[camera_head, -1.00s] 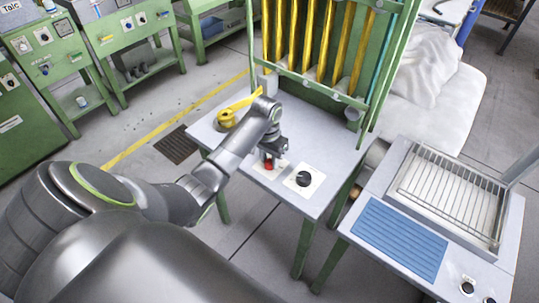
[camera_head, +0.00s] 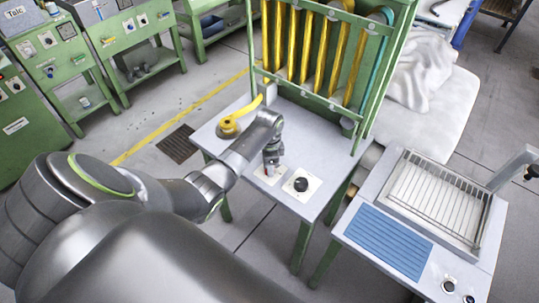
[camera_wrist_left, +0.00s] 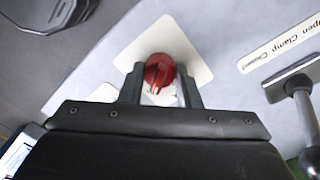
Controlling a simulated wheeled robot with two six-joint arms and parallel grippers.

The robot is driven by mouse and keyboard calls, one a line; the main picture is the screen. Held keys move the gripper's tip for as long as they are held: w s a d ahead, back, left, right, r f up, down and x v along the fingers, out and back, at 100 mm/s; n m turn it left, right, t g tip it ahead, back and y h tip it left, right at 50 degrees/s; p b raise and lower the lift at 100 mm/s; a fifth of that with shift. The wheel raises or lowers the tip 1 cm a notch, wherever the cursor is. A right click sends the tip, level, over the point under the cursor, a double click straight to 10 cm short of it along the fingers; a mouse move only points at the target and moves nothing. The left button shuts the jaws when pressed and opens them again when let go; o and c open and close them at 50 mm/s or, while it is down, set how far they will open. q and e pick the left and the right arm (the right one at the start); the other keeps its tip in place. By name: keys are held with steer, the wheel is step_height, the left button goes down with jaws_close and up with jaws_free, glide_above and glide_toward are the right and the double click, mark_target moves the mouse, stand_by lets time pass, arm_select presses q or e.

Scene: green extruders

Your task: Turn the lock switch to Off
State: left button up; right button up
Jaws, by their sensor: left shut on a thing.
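The lock switch is a red round knob (camera_wrist_left: 159,72) on a white plate (camera_wrist_left: 185,48), in the left wrist view. In the head view the plate (camera_head: 262,178) shows on the grey table top, and the knob is mostly hidden by my gripper. My left gripper (camera_head: 271,168) points down at the knob. In the left wrist view its two fingers (camera_wrist_left: 160,88) are shut on the knob, one on each side. The knob's marking is too small to read. My right gripper is not in the frames.
A black knob (camera_head: 301,185) on a white plate sits right beside the lock switch. A yellow lever (camera_head: 236,119) stands at the table's left, near my left forearm. A green frame with yellow tubes (camera_head: 318,45) rises behind. A grey bench with a blue mat (camera_head: 389,241) is at right.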

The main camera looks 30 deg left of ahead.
arm_select(q)
steer(key=shift+m, duration=0.5)
steer(key=o, duration=1)
steer(key=shift+w+a+r+p, duration=0.1)
steer(key=shift+r+p, duration=0.35)
steer(key=shift+r, duration=2.45)
steer(key=shift+w+a+r+p, duration=0.15)
steer(key=shift+r+p, duration=0.3)
steer(key=shift+r, duration=2.5)
steer(key=shift+w+r+p, duration=0.1)
steer(key=shift+r+p, duration=0.35)
steer(key=shift+r, duration=2.45)
